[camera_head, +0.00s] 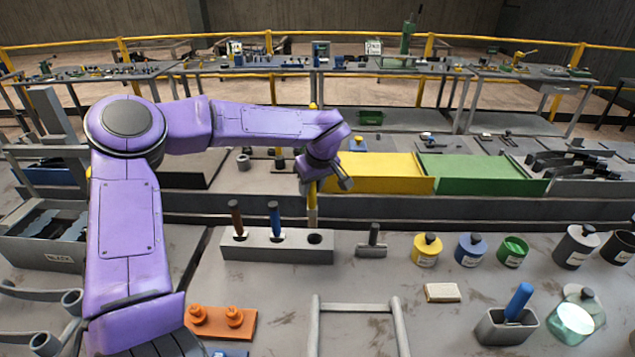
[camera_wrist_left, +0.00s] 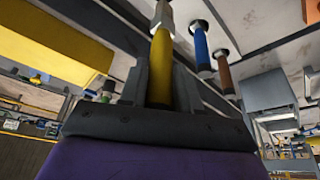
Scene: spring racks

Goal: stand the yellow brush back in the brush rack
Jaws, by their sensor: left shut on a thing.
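The yellow brush (camera_head: 312,200) is held roughly upright in my left gripper (camera_head: 318,184). Its lower end shows just above or behind the rack's empty right hole (camera_head: 315,238); I cannot tell the exact gap. The left wrist view shows the yellow handle (camera_wrist_left: 160,68) between the fingers, with a pale metal part at its far end. The grey brush rack (camera_head: 275,254) holds a brown brush (camera_head: 236,218) and a blue brush (camera_head: 274,219), both upright. These also show in the wrist view, blue (camera_wrist_left: 202,48) and brown (camera_wrist_left: 224,74). My right gripper is not in view.
A small dark hammer-like tool (camera_head: 372,241) stands right of the rack. Yellow (camera_head: 375,172) and green (camera_head: 480,173) trays lie behind. Several lidded jars stand at right, with a grey cup (camera_head: 505,327) holding a blue-handled tool. An orange block (camera_head: 222,322) lies in front.

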